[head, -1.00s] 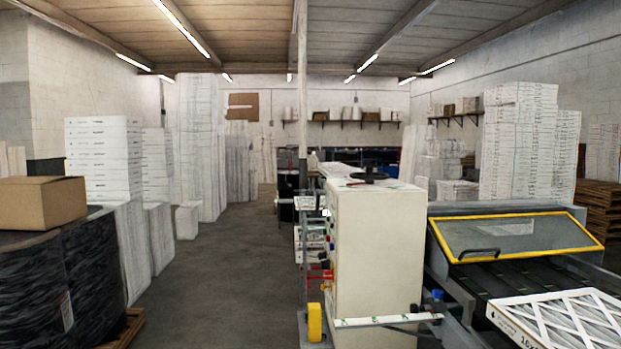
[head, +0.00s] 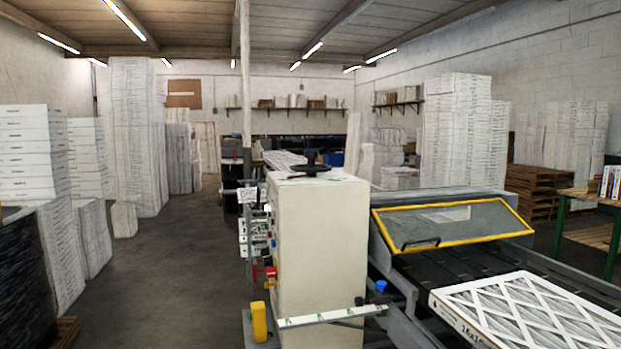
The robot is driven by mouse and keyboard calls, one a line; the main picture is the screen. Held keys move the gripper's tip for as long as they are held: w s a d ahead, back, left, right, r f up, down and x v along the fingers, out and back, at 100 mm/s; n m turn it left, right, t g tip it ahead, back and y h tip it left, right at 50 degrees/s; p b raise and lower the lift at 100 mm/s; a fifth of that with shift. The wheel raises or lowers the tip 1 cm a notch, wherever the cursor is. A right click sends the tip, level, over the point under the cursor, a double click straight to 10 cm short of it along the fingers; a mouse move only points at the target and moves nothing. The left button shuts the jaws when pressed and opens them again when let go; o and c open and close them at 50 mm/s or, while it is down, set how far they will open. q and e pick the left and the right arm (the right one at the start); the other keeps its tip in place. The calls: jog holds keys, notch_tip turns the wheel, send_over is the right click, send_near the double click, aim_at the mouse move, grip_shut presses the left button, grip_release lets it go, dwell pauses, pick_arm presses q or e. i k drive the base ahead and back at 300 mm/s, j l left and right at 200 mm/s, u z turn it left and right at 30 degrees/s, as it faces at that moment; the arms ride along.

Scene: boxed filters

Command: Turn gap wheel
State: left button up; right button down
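A dark wheel (head: 310,164) sits on top of the tall cream machine cabinet (head: 322,240) near the middle of the head view. I take it to be the gap wheel, as it is the only handwheel I can make out. Right of the cabinet is a conveyor with a yellow-framed clear cover (head: 452,224). A white-framed filter (head: 530,310) lies on the dark belt in front of that cover. Neither of my grippers shows in this view.
Stacks of white boxes (head: 30,155) stand at left. A grey floor aisle (head: 170,270) runs clear between them and the machine. A wooden table (head: 590,196) is at right.

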aim_at(310, 169)
jog(key=i+j+z, duration=0.25)
jog(key=i+j, duration=0.45)
jog(key=i+l, duration=0.05)
